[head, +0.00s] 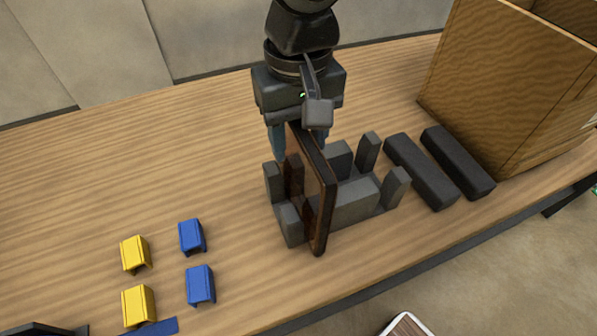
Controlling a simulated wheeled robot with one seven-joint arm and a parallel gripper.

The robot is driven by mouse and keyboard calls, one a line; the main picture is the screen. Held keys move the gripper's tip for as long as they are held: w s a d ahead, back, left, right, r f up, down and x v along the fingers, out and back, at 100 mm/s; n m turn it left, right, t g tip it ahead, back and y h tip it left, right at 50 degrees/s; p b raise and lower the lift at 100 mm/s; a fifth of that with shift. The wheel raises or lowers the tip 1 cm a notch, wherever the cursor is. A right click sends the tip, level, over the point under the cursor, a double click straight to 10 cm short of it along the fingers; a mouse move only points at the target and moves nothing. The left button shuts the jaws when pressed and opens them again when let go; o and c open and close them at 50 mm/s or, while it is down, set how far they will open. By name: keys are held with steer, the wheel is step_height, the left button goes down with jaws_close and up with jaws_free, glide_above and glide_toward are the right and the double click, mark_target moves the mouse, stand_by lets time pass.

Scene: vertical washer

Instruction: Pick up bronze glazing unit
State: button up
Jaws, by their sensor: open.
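The bronze glazing unit (322,200) is a thin dark-framed panel with a brownish, see-through middle. It stands upright in the left part of a grey slotted rack (352,203) on the wooden table. My gripper (298,145) points down over the unit's upper far end. Its fingers are open, and the left finger shows to the left of the panel's top edge. The other finger is largely hidden behind my wrist parts and the panel, so I cannot tell whether either finger touches the panel.
Two dark grey bars (421,172) lie right of the rack, beside a large wooden box (508,85). Yellow blocks (135,254) and blue blocks (200,285) sit at the front left of the table (120,170). The table's left middle is clear.

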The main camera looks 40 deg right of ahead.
steer(key=shift+f, duration=0.1)
steer(key=shift+c, duration=0.2)
jaws_close()
stand_by(1.2)
